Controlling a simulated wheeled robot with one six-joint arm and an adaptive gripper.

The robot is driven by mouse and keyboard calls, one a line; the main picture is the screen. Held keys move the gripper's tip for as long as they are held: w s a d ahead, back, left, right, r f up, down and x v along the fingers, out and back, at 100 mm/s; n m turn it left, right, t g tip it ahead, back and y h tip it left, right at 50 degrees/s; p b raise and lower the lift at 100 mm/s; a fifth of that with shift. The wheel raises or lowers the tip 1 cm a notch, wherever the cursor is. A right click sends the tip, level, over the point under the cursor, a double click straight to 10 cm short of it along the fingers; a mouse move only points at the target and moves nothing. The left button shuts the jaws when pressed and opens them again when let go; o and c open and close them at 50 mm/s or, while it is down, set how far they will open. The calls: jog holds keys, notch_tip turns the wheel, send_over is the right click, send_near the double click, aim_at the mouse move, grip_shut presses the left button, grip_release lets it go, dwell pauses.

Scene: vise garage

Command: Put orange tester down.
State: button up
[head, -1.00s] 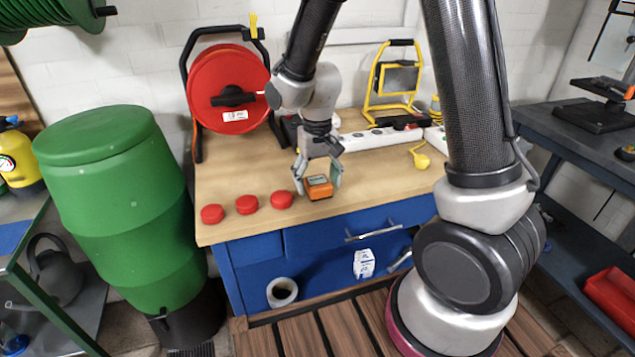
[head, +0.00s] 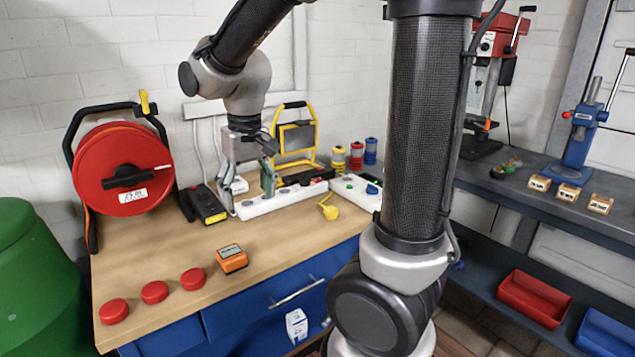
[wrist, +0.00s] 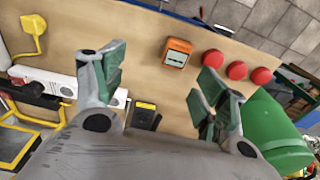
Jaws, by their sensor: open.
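The orange tester (head: 232,258) is a small orange box with a grey display. It rests on the wooden workbench top (head: 290,235) near the front edge, just right of a row of red round caps. It also shows in the wrist view (wrist: 177,53), lying flat with nothing holding it. My gripper (head: 252,203) is open and empty, above the back part of the bench near a white power strip. In the wrist view its two fingers (wrist: 160,90) are spread wide, and the tester lies beyond them, apart from both.
Three red caps (head: 155,292) sit left of the tester. A red cable reel (head: 105,165), a black-and-yellow device (head: 208,204), a white power strip (head: 285,197), a yellow work lamp (head: 297,135) and a yellow plug (head: 328,207) stand farther back. The bench middle is clear.

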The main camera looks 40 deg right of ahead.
jog(key=s+d+r+t, duration=0.1)
jog(key=s+d+r, duration=0.2)
jog(key=s+d, duration=0.2)
jog(key=s+d+r+t, duration=0.2)
jog(key=s+d, duration=0.3)
jog(key=s, duration=0.5)
jog(key=shift+s+r, duration=0.35)
jog(key=shift+r, duration=0.1)
